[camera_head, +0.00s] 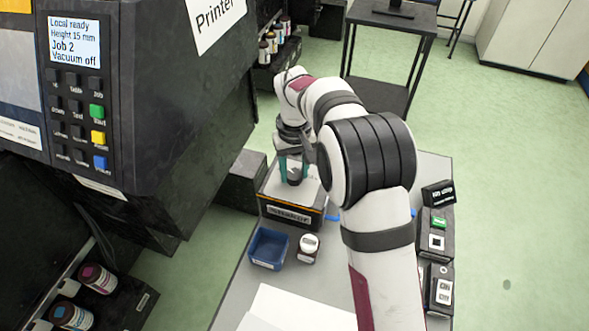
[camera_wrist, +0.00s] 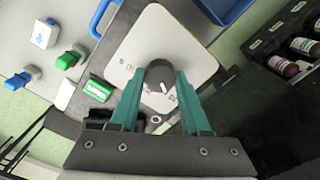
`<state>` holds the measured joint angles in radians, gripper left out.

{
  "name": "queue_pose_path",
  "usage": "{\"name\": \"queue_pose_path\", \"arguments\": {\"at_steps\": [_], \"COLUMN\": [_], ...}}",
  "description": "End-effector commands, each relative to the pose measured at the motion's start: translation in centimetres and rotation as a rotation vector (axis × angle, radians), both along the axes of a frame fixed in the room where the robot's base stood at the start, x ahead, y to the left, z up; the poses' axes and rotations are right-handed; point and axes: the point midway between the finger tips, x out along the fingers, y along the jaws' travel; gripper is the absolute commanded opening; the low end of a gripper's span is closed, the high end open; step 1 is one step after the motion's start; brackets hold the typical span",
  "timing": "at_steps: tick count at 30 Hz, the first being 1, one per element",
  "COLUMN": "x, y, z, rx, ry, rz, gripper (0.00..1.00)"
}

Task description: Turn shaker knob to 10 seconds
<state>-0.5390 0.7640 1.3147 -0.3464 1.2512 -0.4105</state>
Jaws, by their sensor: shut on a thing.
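The shaker (camera_head: 288,213) is a dark box with an orange stripe and a pale top, standing on the grey table. In the wrist view its pale top plate (camera_wrist: 140,45) carries a dark round knob (camera_wrist: 160,76) with a white pointer line. My gripper (camera_head: 293,176) is over the shaker, pointing down. In the wrist view its green fingers (camera_wrist: 160,92) are shut on the knob, one on each side. The marks around the knob are too small to read, and the fingers hide part of them.
A blue tray (camera_head: 268,249) and a white-capped bottle (camera_head: 308,248) stand in front of the shaker. Switch boxes (camera_head: 437,240) line the table's right side. The printer (camera_head: 150,100) rises at the left. White paper (camera_head: 290,309) lies at the front.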

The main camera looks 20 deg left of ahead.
Motion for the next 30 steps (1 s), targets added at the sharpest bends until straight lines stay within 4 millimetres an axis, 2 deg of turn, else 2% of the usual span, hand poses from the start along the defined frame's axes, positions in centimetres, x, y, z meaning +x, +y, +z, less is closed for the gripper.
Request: {"name": "queue_pose_path", "arguments": {"at_steps": [8, 9, 13, 23, 26, 30], "x": [0.1, 0.1, 0.1, 0.0, 0.1, 0.1], "y": [0.1, 0.1, 0.0, 0.0, 0.1, 0.1], "z": [0.1, 0.1, 0.1, 0.3, 1.6, 5.4], "rx": [0.001, 0.001, 0.001, 0.0, 0.002, 0.004], "ry": [-0.005, -0.005, -0.003, -0.002, -0.003, -0.007], "rz": [0.003, 0.003, 0.002, 0.001, 0.0, 0.0], "gripper": [0.0, 0.52, 0.75, 0.77, 0.77, 0.77]}}
